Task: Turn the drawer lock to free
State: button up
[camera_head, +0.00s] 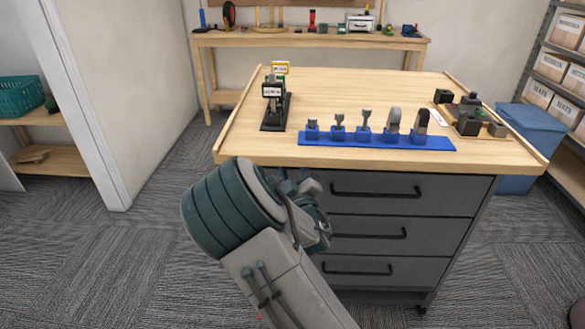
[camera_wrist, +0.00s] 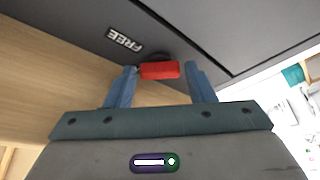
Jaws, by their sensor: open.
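The drawer lock is a red bar-shaped knob (camera_wrist: 160,71) on a dark round base on the dark grey drawer front (camera_wrist: 85,25) in the wrist view. A white FREE label (camera_wrist: 124,40) is on the front beside it, up and left in the picture. The knob's long side lies across the picture. My gripper (camera_wrist: 159,69) is open, its two blue fingers on either side of the knob's ends. Whether either finger touches it I cannot tell. In the head view my gripper (camera_head: 302,186) is at the upper left of the grey drawer cabinet (camera_head: 400,215), and my arm hides the lock.
The wooden worktop (camera_head: 345,90) overhangs the drawers. A blue rack (camera_head: 375,141) of several tools stands near its front edge. A small stand (camera_head: 274,112) is at left, a parts board (camera_head: 470,120) at right. A blue bin (camera_head: 530,125) is beside the cabinet. Three drawer handles stick out.

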jog(key=c, duration=0.7)
jog(key=shift+f+b, duration=0.2)
jog(key=shift+b, duration=0.3)
jog(key=shift+f+m+t+h+b, duration=0.15)
jog(key=shift+m+t+h+b, duration=0.2)
jog(key=shift+m+b, duration=0.5)
jog(key=m+b, duration=0.1)
jog(key=b, duration=0.1)
jog(key=m+h+b, duration=0.1)
jog(key=m+b, duration=0.1)
jog(key=shift+a+f+t, duration=0.15)
jog(key=shift+f+t, duration=0.05)
jog(key=shift+t, duration=0.05)
jog(key=m+h+b, duration=0.1)
jog(key=m+b, duration=0.1)
jog(key=m+h+b, duration=0.1)
jog(key=m+b, duration=0.1)
jog(key=b, duration=0.1)
jog(key=shift+a+m+t, duration=0.15)
jog(key=shift+m+t, duration=0.15)
jog(key=shift+m, duration=0.05)
jog(key=m+h+b, duration=0.2)
jog(key=m+b, duration=0.1)
jog(key=shift+a+r, duration=0.1)
jog(key=shift+r, duration=0.2)
